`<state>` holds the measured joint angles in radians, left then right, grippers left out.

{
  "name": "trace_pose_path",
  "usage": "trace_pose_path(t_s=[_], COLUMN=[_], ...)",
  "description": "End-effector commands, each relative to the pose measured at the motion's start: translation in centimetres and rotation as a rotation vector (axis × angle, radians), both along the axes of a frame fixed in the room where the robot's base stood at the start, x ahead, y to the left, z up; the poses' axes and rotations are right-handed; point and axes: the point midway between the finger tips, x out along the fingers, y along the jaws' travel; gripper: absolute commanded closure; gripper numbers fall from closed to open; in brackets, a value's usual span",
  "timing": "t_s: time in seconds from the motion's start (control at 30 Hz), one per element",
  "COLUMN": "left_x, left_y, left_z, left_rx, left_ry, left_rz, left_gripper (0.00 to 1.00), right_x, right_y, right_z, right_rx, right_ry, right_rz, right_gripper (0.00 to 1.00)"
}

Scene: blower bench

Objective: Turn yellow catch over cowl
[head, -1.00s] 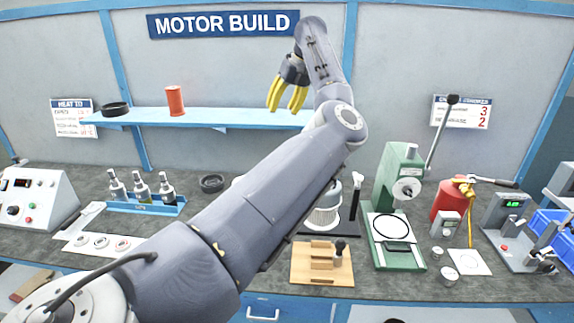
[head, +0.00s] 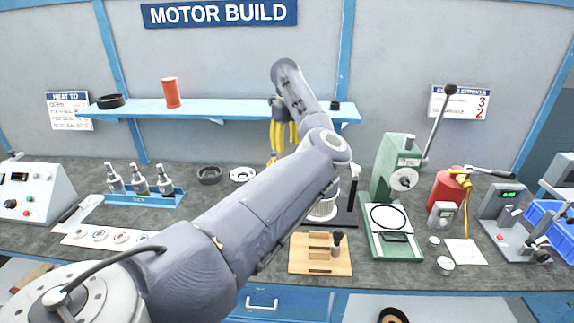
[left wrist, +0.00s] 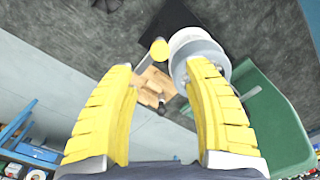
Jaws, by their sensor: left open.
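My left gripper (head: 280,150) hangs below the shelf at the back, with its yellow fingers pointing down. In the left wrist view the gripper (left wrist: 162,68) has its fingers spread wide, with nothing between them. The grey-white round cowl (left wrist: 196,48) shows past the fingertips, partly covered by the right-hand finger. A yellow knob-like piece (left wrist: 160,50), seemingly the catch, shows at the cowl's left edge, apart from the fingers. In the head view the cowl (head: 323,210) is mostly hidden behind my left arm, and the catch cannot be made out. My right gripper is not in view.
A wooden block (head: 320,266) stands in front of the cowl. A green press (head: 393,247) with a tall lever is close on its right. A dark upright post (head: 352,200) stands beside the cowl. The blue shelf (head: 215,113) runs behind my left gripper.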

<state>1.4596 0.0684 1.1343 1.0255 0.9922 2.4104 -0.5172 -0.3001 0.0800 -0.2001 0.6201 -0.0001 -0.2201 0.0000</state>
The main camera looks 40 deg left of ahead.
Motion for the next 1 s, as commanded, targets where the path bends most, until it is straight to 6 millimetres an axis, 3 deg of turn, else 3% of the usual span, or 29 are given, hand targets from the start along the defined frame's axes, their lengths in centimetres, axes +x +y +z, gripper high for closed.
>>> trace_pose_path(t_s=[0.2, 0.43, 0.7, 1.0], left_x=[0.0, 0.0, 0.0, 0.0], left_y=[0.0, 0.0, 0.0, 0.0], left_z=[-3.9, -6.8, -8.2, -8.3], left_rx=[0.001, 0.000, 0.001, 0.001], left_ry=[0.003, 0.002, 0.001, 0.000], left_rz=[-0.001, -0.002, 0.000, -0.001], left_gripper=[0.49, 0.49, 0.49, 0.49], right_x=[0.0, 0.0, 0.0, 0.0], right_y=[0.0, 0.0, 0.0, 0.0], right_z=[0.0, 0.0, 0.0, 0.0], right_rx=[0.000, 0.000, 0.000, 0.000], right_ry=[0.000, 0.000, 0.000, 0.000], right_rz=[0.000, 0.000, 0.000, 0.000], right_gripper=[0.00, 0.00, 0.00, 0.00])
